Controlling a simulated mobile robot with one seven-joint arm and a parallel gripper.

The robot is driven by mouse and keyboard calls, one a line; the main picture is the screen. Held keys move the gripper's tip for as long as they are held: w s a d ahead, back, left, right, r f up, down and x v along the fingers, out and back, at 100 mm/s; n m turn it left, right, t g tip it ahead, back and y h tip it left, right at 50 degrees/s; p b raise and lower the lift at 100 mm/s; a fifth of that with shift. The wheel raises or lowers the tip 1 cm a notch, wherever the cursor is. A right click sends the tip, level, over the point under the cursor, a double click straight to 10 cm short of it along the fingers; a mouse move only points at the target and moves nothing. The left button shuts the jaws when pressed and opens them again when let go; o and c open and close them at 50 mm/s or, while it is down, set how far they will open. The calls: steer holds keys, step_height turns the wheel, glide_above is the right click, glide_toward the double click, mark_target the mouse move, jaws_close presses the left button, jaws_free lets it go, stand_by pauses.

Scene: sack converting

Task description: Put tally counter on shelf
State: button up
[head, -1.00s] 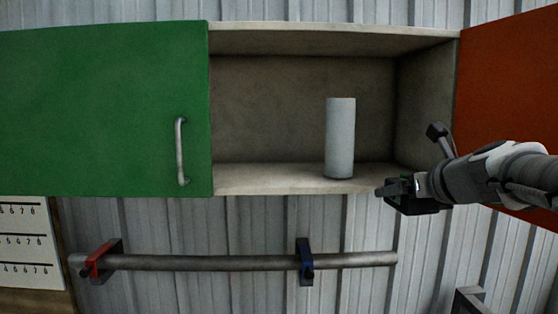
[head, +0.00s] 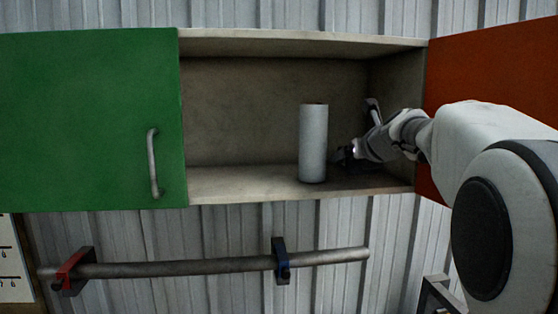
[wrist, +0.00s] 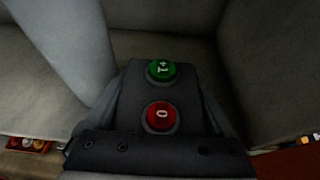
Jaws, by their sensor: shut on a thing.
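The tally counter (wrist: 192,92) is a dark box with a green "+1" button and a red "0" button, seen close in the wrist view. My gripper (head: 346,155) is shut on it. In the head view the gripper is inside the open shelf compartment (head: 235,185), right of the white cylinder and above the shelf board. The counter is small and dark there. I cannot tell whether it touches the board.
A white cylinder (head: 313,145) stands upright on the shelf close to the left of my gripper; it also shows in the wrist view (wrist: 70,45). A green door (head: 85,120) covers the left side. An orange-red door (head: 480,75) stands open at right. A pipe rail (head: 200,267) runs below.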

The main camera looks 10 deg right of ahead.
mark_target(341, 175)
steer(key=w+p, duration=0.1)
steer(key=w, duration=0.5)
steer(key=shift+w+p, duration=0.25)
steer(key=shift+p, duration=0.05)
steer(key=shift+f+b, duration=0.55)
steer(key=shift+f, duration=1.15)
